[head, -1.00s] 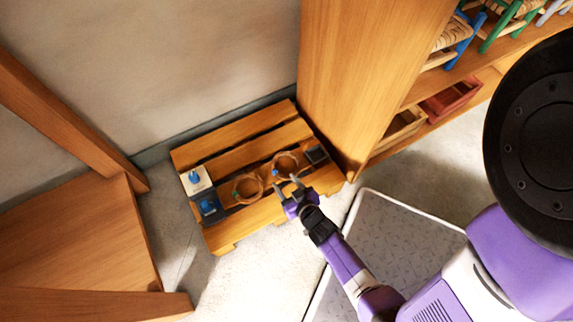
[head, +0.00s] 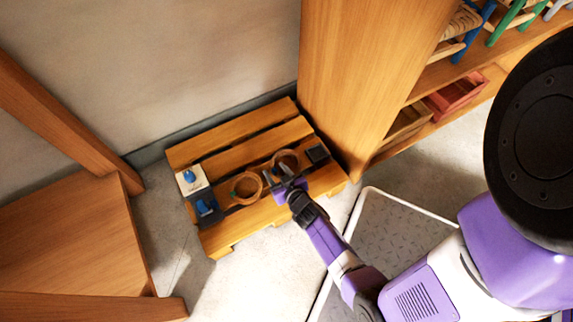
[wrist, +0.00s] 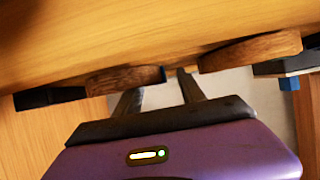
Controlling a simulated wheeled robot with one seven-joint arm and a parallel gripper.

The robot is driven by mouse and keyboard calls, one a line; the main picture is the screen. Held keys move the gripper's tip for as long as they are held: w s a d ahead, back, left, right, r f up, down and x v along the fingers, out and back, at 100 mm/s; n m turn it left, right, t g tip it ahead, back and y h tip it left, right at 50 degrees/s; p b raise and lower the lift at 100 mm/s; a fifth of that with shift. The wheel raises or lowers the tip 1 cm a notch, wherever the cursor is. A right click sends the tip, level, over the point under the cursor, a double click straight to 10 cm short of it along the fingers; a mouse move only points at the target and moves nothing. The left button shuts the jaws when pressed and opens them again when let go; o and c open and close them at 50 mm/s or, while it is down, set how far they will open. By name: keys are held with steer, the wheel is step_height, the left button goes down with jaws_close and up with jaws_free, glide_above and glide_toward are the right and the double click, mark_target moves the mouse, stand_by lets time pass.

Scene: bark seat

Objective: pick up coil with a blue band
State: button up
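Two brown coils lie on a wooden pallet (head: 222,160). The right coil (head: 287,160) is partly hidden behind my gripper in the head view. In the wrist view this coil (wrist: 120,80) shows a small blue band (wrist: 163,74) at its edge. The left coil (head: 246,188) has a green band; it also shows in the wrist view (wrist: 252,50). My gripper (head: 275,173) is open at the near rim of the blue-banded coil. In the wrist view its two fingers (wrist: 158,84) are spread, with the blue band between their tips. I cannot tell whether they touch the coil.
A black box (head: 316,153) sits right of the coils. A blue item on a dark block (head: 207,207) and a white box with a blue top (head: 191,179) stand at the left. A tall wooden shelf unit (head: 355,70) rises just right of the pallet.

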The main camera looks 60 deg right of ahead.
jaws_close()
